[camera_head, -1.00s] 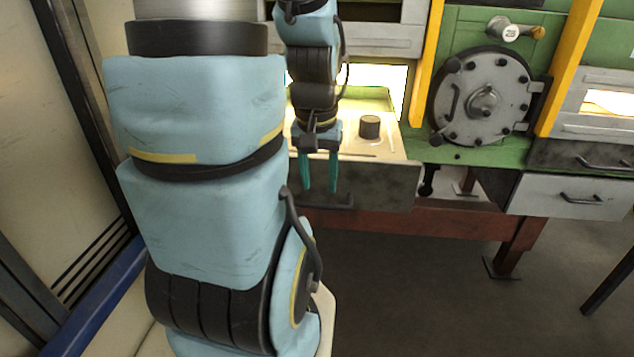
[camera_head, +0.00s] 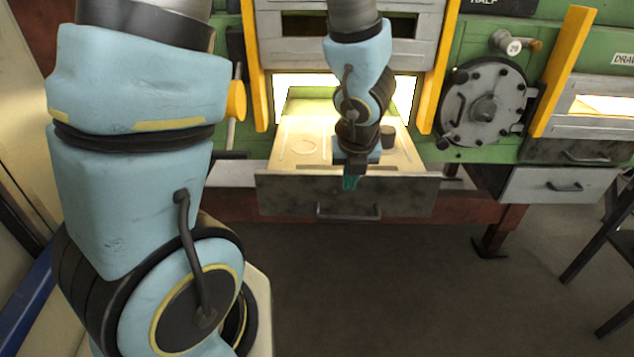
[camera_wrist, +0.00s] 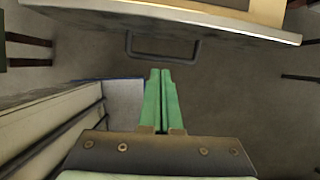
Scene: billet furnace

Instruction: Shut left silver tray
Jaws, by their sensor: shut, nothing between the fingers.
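The left silver tray (camera_head: 285,198) is a drawer with a worn grey front, pulled out from under the left furnace opening. Its pale top lies uncovered, with a ring mark on it and a dark cylinder (camera_head: 388,136) standing at the right. In the wrist view the green fingers (camera_wrist: 160,74) are together and empty. The tray front (camera_wrist: 110,18) crosses the top there, and its bar handle (camera_wrist: 163,55) is just beyond the fingertips. I cannot tell whether they touch.
A round bolted hatch (camera_head: 485,108) is right of the opening, beside yellow posts. A dark drawer (camera_head: 560,148) and a lighter drawer (camera_head: 535,184) are at the right, both with handles. The floor (camera_head: 400,290) in front is clear; a dark stand (camera_head: 600,235) is at the far right.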

